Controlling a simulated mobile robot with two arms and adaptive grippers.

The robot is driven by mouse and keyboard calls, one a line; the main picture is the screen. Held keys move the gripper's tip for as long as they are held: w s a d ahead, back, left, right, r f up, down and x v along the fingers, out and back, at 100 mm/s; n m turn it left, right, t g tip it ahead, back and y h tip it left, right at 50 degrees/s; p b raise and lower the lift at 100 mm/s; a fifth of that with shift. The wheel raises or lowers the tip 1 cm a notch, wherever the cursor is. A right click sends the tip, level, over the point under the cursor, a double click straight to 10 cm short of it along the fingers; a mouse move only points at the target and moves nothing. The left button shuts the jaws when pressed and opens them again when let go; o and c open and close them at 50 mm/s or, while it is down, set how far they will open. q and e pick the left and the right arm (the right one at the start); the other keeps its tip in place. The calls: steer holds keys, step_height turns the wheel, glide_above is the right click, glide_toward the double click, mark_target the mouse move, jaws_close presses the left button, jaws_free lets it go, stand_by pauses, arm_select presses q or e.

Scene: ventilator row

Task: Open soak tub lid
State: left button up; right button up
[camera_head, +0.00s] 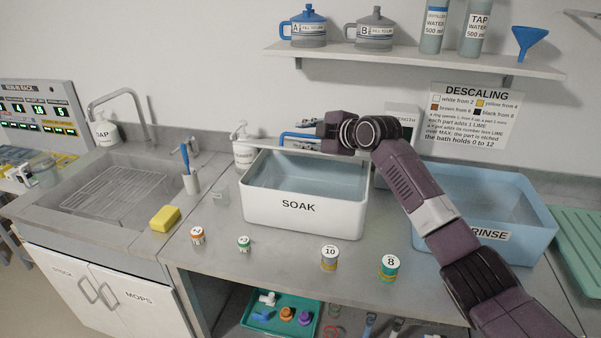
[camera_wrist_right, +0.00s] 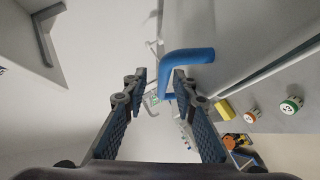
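The white soak tub (camera_head: 305,205), labelled SOAK, stands on the counter with its inside and bluish water showing. A pale lid edge (camera_head: 262,144) runs along the tub's back rim; the lid seems raised there, seen nearly edge-on. My right gripper (camera_head: 298,136) is above the tub's back edge, pointing left. In the right wrist view its fingers (camera_wrist_right: 158,84) are apart. A blue bent handle (camera_wrist_right: 188,56) lies at the fingertips, partly behind one finger; I cannot tell whether they touch. My left gripper is not in view.
A blue RINSE tub (camera_head: 480,210) stands right of the soak tub, under my right arm. Several numbered jars, including one marked 8 (camera_head: 389,267), stand along the front. A soap bottle (camera_head: 244,150) is by the soak tub's left back corner. A shelf (camera_head: 410,60) hangs above.

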steer(key=s+a+f+n+t+b, duration=0.1)
steer(key=s+f+t+b, duration=0.1)
steer(key=f+b, duration=0.5)
steer(key=shift+s+f+n, duration=0.4)
steer(key=shift+s+f, duration=0.4)
steer(key=shift+f, duration=0.15)
steer(key=s+d+r+p, duration=0.1)
steer(key=d+r, duration=0.2)
steer(key=d, duration=0.4)
steer(key=shift+s+d+r, duration=0.15)
steer(key=shift+s+d, duration=0.2)
steer(key=shift+s, duration=0.05)
